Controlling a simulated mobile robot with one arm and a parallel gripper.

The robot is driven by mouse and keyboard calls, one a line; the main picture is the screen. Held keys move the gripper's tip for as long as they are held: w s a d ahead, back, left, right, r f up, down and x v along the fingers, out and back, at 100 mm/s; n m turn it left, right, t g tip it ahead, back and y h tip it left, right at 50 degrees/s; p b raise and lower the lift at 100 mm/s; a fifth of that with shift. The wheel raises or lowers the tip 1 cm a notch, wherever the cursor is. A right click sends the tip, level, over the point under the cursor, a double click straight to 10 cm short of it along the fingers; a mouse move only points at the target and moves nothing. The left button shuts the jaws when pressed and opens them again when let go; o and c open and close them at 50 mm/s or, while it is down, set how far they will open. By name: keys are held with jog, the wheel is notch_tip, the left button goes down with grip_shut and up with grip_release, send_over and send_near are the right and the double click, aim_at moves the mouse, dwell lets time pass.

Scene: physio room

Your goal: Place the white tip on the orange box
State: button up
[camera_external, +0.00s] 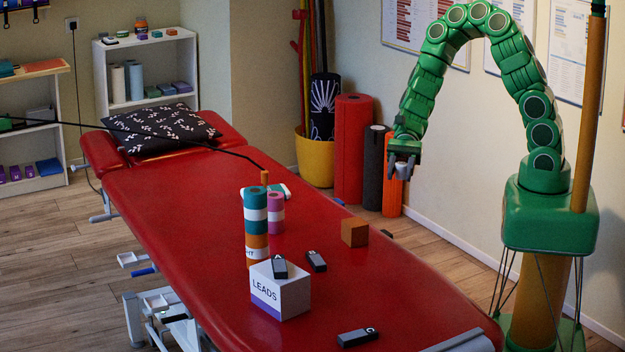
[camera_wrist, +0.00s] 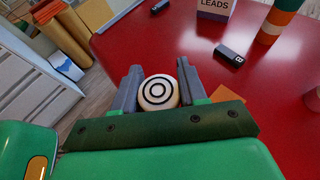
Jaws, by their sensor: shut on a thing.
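My gripper (camera_external: 401,171) is raised above the far right side of the red table in the external view. In the wrist view its two grey fingers (camera_wrist: 157,70) are closed on the white tip (camera_wrist: 158,92), a round white piece with dark concentric rings facing the camera. The tip shows only as a small pale patch in the external view (camera_external: 403,172). The orange box (camera_external: 354,233), a small brownish-orange cube, sits on the table, lower and to the left of my gripper.
The white LEADS box (camera_external: 281,291) has a dark clip on top; more dark clips (camera_external: 316,261) lie nearby. A stack of coloured rolls (camera_external: 256,224) and a pink roll (camera_external: 276,213) stand left of the orange box. The red table (camera_external: 190,220) is otherwise largely clear.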

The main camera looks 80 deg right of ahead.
jog(key=w+a+f, duration=0.3)
jog(key=w+f, duration=0.1)
jog(key=w, duration=0.3)
send_over(354, 224)
jog(key=shift+f, duration=4.15)
jog(key=shift+f, duration=0.15)
jog(key=o, duration=1)
jog(key=shift+r, duration=0.2)
jog(key=v, duration=1.2)
jog(key=shift+f, duration=0.1)
